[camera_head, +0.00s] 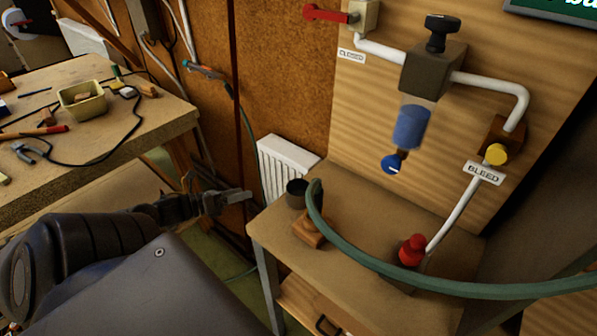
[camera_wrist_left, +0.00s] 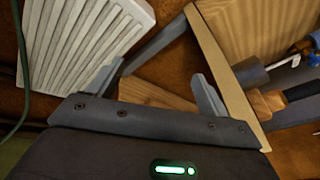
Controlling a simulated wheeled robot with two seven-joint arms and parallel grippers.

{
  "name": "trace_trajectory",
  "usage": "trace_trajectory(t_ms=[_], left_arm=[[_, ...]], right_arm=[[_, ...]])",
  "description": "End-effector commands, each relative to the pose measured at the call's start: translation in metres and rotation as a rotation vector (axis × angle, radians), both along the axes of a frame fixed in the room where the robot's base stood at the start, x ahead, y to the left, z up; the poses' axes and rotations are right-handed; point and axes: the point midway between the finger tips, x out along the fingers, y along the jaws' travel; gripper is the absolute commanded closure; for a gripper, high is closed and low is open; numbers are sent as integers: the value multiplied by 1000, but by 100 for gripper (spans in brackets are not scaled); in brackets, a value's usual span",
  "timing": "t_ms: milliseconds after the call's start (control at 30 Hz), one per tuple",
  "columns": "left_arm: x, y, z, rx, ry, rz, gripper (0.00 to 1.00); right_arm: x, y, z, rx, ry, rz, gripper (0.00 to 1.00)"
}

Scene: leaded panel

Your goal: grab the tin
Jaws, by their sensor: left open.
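The tin (camera_head: 297,193) looks like a small dark, open-topped cup. It stands upright on the small wooden bench (camera_head: 262,232), near its back left corner. In the left wrist view a dark grey cylinder that looks like the tin (camera_wrist_left: 250,73) shows at the right, beyond the bench edge (camera_wrist_left: 228,65). My left gripper (camera_head: 226,193) is open and empty, left of the tin and apart from it, just off the bench's left side. Its two fingers also show spread in the left wrist view (camera_wrist_left: 155,85). My right gripper is not in view.
A green hose (camera_head: 400,279) arches over the bench beside the tin. A wooden block (camera_head: 309,230) sits just in front of it. A red-capped fitting (camera_head: 412,250) and white pipes stand to the right. A white radiator (camera_head: 285,165) is behind. A cluttered workbench (camera_head: 165,120) stands left.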

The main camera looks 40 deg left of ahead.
Motion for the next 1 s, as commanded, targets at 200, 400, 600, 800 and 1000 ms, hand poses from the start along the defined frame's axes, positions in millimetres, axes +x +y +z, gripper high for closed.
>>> trace_trajectory(t_ms=[200,400,600,800,1000], left_arm=[[3,-94,92,362,-370,-419,21],[-3,-119,113,440,-478,-512,21],[7,-129,115,440,-483,-510,21],[26,-148,115,439,-482,-507,21],[35,-158,114,439,-477,-507,21]], right_arm=[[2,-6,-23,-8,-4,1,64],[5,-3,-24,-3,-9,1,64],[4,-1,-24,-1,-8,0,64],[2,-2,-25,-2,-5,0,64],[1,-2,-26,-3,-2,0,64]])
